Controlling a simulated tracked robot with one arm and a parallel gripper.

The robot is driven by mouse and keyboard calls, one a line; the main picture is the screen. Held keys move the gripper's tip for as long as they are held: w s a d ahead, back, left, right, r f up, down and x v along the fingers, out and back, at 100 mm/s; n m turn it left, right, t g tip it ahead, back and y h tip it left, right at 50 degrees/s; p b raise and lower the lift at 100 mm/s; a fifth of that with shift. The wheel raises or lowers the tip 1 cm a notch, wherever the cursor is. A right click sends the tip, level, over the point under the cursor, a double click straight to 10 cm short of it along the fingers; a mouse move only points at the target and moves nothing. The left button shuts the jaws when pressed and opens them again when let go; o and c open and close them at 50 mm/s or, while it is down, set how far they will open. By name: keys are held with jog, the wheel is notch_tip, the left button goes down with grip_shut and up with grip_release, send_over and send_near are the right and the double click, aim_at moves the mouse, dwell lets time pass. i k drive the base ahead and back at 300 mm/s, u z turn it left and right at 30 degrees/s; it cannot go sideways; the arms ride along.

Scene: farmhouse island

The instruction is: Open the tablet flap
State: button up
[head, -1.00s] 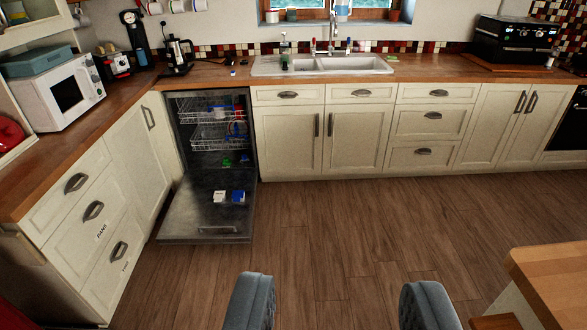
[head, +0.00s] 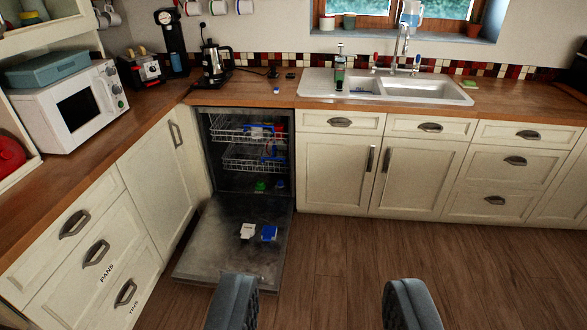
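The dishwasher's inner door (head: 225,225) lies lowered open. A white piece (head: 247,231) and a blue piece (head: 269,233) sit side by side on it; which of them belongs to a tablet flap I cannot tell at this size. My gripper (head: 314,300) is at the bottom of the head view, its two grey fingers wide apart with nothing between them. It is well short of the dishwasher door.
Wire racks (head: 247,158) with blue items are inside the dishwasher. A green item (head: 261,186) lies low inside. Drawers (head: 97,255) line the left side. The wooden floor (head: 345,260) right of the door is clear.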

aim_at(269, 232)
jog(key=u, duration=0.15)
jog(key=i, duration=1.25)
jog(key=u, duration=0.35)
jog(key=i, duration=1.6)
jog(key=u, duration=0.1)
